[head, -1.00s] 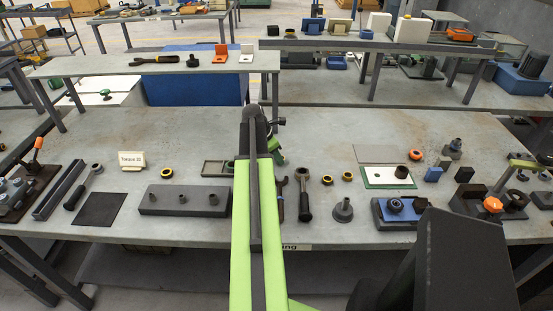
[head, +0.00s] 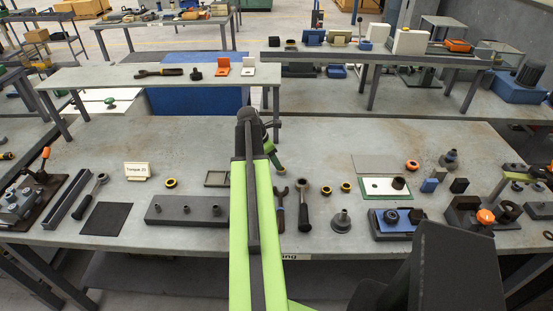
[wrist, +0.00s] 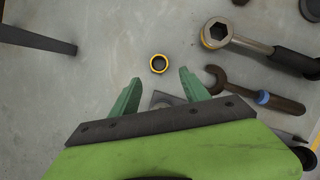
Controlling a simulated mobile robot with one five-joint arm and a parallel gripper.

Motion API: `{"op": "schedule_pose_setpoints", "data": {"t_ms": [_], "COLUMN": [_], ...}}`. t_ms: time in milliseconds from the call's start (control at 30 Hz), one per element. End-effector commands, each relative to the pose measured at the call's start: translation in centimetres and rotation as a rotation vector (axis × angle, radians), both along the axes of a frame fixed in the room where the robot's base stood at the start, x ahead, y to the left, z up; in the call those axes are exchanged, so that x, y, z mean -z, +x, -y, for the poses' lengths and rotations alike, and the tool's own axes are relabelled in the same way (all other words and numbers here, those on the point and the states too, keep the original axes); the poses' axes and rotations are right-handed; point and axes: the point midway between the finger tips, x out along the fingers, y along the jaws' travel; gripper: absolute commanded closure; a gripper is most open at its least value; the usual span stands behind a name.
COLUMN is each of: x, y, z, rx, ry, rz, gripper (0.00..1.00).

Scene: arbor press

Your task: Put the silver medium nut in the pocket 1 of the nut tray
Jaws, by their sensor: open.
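My gripper (wrist: 152,88) is open, with its two green fingers apart above the table. It also shows in the head view (head: 275,160), just beyond the end of my arm. I cannot make out a silver medium nut clearly.
An open-ended wrench (wrist: 255,92) and a ratchet wrench (wrist: 248,43) lie beside the gripper. A dark block with posts (head: 165,211) stands front left. Two yellow-rimmed rings (head: 326,190) lie right of the wrenches. A raised shelf (head: 120,79) stands behind.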

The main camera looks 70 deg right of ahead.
Motion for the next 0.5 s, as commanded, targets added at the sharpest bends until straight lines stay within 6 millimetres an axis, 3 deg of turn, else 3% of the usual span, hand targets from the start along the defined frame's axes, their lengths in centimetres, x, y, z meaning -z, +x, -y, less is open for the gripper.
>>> {"op": "schedule_pose_setpoints", "data": {"t_ms": [33, 200, 500], "x": [-2.5, -5.5, -5.9], "y": [0.3, 1.2, 1.5], "z": [-0.5, -1.5, -1.9], "rx": [-0.002, -0.001, -0.001], "ry": [0.000, 0.000, 0.000], "rz": [0.000, 0.000, 0.000], "gripper": [0.46, 0.46, 0.46]}}
